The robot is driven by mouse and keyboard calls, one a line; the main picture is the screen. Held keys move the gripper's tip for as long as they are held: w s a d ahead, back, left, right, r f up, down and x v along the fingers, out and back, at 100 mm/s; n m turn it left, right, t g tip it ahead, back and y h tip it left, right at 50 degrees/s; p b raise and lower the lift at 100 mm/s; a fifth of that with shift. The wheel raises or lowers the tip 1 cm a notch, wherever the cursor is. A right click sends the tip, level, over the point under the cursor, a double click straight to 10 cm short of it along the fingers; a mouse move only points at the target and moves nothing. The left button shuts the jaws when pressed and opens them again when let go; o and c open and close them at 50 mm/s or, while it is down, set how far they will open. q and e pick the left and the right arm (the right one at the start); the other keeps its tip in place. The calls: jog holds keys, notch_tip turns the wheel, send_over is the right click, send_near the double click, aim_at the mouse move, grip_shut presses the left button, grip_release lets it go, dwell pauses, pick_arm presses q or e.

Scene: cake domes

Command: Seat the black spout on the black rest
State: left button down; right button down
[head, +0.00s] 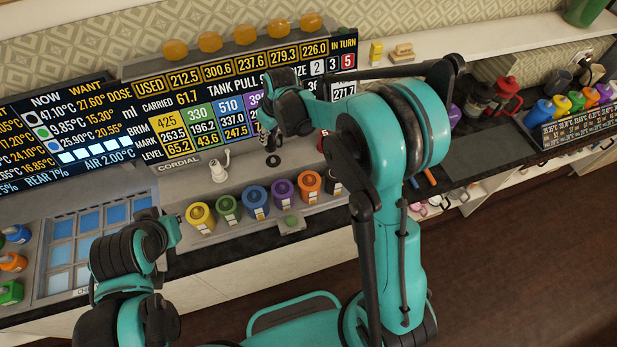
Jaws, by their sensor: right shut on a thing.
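My right gripper (270,139) is in the middle of the head view, over the grey counter unit below the display board. It points down and is shut on a small dark thing, which looks like the black spout (273,160). The spout is just behind the row of coloured canisters. Whether it touches the surface below is too small to tell. I cannot make out the black rest clearly; my right arm covers part of the unit's right end. My left arm is folded at the lower left, and its gripper fingers do not show.
A white spout (219,166) stands left of the held thing. Canisters stand in a row in front, including a yellow one (200,217), a blue one (256,201) and an orange one (309,187). A display board (190,115) rises behind. Blue-celled tray (62,255) lies left.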

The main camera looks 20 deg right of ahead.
aim_at(272, 144)
notch_tip(272, 144, down, 5)
jog(key=b, duration=0.3)
jog(key=shift+r, duration=0.2)
jog(key=shift+f, duration=0.15)
jog(key=shift+s, duration=0.1)
notch_tip(272, 144, down, 3)
jog(key=shift+r+b, duration=0.2)
jog(key=shift+b, duration=1.05)
jog(key=c, duration=1.5)
grip_release()
jog(key=shift+r, duration=0.1)
jog(key=shift+o, duration=0.2)
